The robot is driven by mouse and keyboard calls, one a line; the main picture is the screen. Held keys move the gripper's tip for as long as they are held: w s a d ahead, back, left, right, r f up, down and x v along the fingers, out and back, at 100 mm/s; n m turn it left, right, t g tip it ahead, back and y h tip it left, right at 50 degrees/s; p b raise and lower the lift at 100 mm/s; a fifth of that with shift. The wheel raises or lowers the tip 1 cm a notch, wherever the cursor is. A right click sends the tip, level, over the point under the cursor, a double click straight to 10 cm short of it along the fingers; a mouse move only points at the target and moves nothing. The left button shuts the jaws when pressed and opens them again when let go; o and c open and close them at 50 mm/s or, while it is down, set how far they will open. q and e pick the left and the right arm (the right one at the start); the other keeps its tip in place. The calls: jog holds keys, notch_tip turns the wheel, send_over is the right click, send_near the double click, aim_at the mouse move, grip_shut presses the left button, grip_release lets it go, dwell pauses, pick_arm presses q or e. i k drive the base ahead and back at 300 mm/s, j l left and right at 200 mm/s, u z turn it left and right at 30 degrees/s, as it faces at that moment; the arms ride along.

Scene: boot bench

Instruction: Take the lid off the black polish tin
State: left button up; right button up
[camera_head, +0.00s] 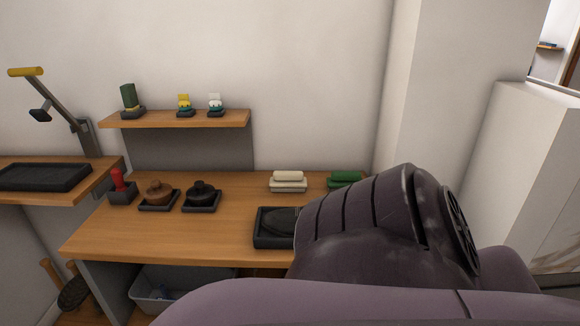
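The black polish tin (201,194) sits on a small dark square tray on the wooden bench, left of the bench's middle. It is dark and rounded, with a knob-like top, and its lid appears to be on. A similar brown tin (159,192) sits on its own dark tray just to the left. A large dark part of my own arm covers the right front of the view. Neither gripper can be seen, and nothing touches the black tin.
A black tray (270,229) lies partly behind my arm. Cream (288,181) and green (344,178) blocks stand at the bench's back. A red-handled item (118,184) is at left. A shelf (178,119) hangs above. The front left bench surface is clear.

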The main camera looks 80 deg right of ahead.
aim_at(201, 191)
jog(key=z, duration=2.6)
